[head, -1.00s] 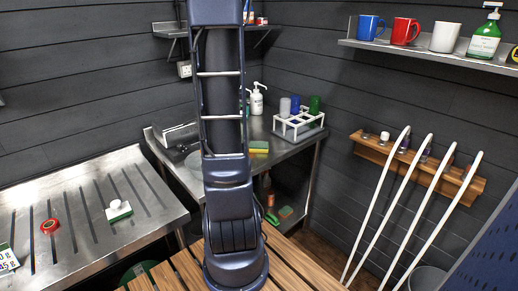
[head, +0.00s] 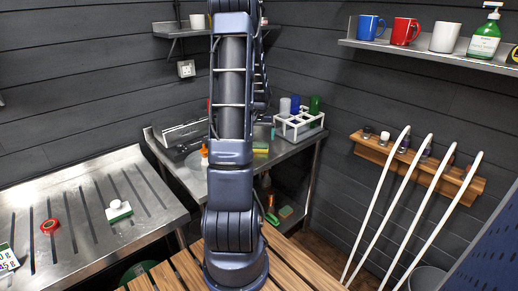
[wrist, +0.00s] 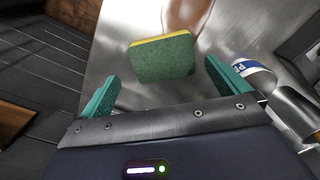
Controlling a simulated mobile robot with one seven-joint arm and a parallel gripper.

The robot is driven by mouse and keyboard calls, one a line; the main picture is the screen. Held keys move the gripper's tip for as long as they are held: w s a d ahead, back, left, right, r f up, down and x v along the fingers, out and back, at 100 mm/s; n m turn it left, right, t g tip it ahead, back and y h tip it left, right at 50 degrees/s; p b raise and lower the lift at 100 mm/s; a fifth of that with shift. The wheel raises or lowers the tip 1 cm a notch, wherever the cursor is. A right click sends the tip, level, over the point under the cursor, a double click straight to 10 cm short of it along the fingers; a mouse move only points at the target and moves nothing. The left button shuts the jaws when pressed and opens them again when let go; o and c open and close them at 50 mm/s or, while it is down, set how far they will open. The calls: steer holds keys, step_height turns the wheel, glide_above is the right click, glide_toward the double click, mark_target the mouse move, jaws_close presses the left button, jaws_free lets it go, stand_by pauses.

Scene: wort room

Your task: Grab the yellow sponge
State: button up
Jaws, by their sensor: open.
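The yellow sponge (wrist: 163,56) has a thick green layer facing my wrist camera and a thin yellow strip along its upper edge. It sits on a metal counter. In the head view it shows as a small yellow and green block (head: 260,148) just right of my arm, in front of the white rack. My gripper (wrist: 161,74) is open, with one teal finger on each side of the view. The sponge is ahead of the gap between the fingers and appears apart from both. My arm hides most of the gripper in the head view.
A white bottle with a blue label (wrist: 253,72) lies close beside the right finger. A white rack (head: 297,125) with bottles stands behind the sponge. An orange bottle (head: 204,158) is left of my arm. The counter left of the sponge is clear in the wrist view.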

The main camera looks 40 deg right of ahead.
mark_target(259, 144)
steer(key=shift+w+f, duration=0.15)
steer(key=shift+f, duration=1.3)
steer(key=shift+w+f, duration=0.15)
steer(key=shift+f, duration=1.3)
steer(key=c, duration=0.8)
